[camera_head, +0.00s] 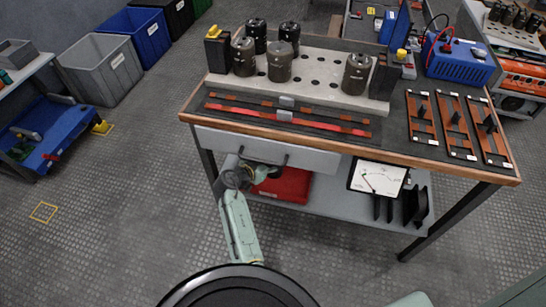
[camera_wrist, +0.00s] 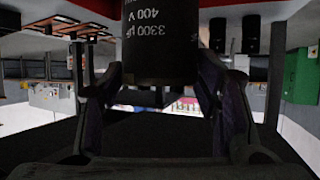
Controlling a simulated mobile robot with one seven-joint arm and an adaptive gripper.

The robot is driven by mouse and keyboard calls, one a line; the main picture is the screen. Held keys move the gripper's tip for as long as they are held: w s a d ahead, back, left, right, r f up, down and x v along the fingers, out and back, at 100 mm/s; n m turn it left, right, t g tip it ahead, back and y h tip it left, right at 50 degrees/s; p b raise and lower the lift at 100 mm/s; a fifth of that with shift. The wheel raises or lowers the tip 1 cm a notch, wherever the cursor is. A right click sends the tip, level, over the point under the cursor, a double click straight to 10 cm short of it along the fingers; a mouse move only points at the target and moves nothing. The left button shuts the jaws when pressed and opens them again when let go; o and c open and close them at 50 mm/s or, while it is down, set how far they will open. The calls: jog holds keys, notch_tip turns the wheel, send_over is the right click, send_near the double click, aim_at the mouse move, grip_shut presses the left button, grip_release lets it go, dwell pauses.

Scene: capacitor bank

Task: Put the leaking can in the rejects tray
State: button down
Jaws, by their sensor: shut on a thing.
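In the wrist view my gripper (camera_wrist: 165,66) is shut on a dark can (camera_wrist: 160,40). Its printing, 3300 µF 400 V, appears upside down. No leak shows on its visible side. In the head view my gripper end (camera_head: 264,174) appears small in front of the bench; the held can is not clearly made out there. Several cans stand on the bench, among them a front can (camera_head: 279,62) and another one (camera_head: 357,73) to its right, in a pale holed block (camera_head: 318,72). A red tray or box (camera_head: 288,186) sits on the lower shelf; no rejects label is legible.
The bench's wooden front edge (camera_head: 300,135) and a drawer front (camera_head: 270,150) lie beyond my arm. Copper bar fixtures (camera_head: 455,125) occupy the bench's right. Grey (camera_head: 103,70) and blue bins (camera_head: 140,35) stand left. Floor at left is mostly open.

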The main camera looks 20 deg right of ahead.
jog(key=shift+f+b, duration=1.1)
jog(key=shift+f, duration=0.9)
jog(key=shift+a+b, duration=0.15)
jog(key=shift+b, duration=0.45)
jog(key=shift+f+b, duration=0.65)
jog(key=shift+b, duration=0.3)
dwell(0.7)
jog(key=c, duration=0.8)
grip_release()
jog(key=shift+c, duration=0.2)
jog(key=o, duration=0.4)
jog(key=shift+c, duration=0.2)
jog(key=shift+s+f, duration=0.1)
jog(key=shift+f, duration=0.05)
jog(key=v, duration=1.2)
